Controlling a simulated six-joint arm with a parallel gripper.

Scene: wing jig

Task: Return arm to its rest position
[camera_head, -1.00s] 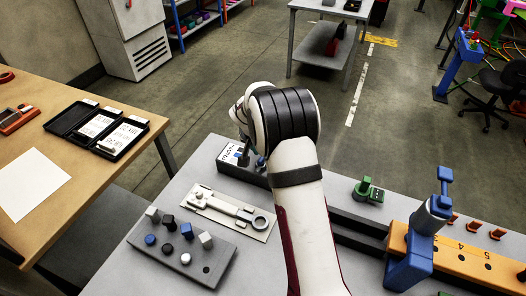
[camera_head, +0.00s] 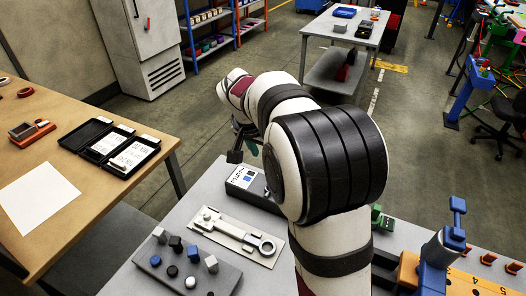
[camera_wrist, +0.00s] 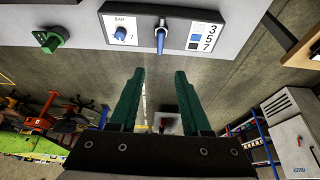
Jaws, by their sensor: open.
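My gripper (camera_wrist: 161,85) is open in the wrist view, with two green fingers apart and nothing between them. In the head view, my arm rises from the bottom and bends away to the left. Only a dark and green bit of the gripper (camera_head: 243,150) shows there, above the far left part of the grey table (camera_head: 205,190). A control panel (camera_head: 254,184) lies on that table below the gripper. In the wrist view, the control panel (camera_wrist: 160,31) appears at the top with blue knobs and the numbers 3, 5, 7, clear of the fingers.
A white plate with a wrench-like tool (camera_head: 238,235) and a grey block with several pegs (camera_head: 187,263) lie on the grey table. An orange jig (camera_head: 450,283) with a blue clamp (camera_head: 440,252) is at right. A wooden table (camera_head: 85,195) stands left. Floor space lies beyond.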

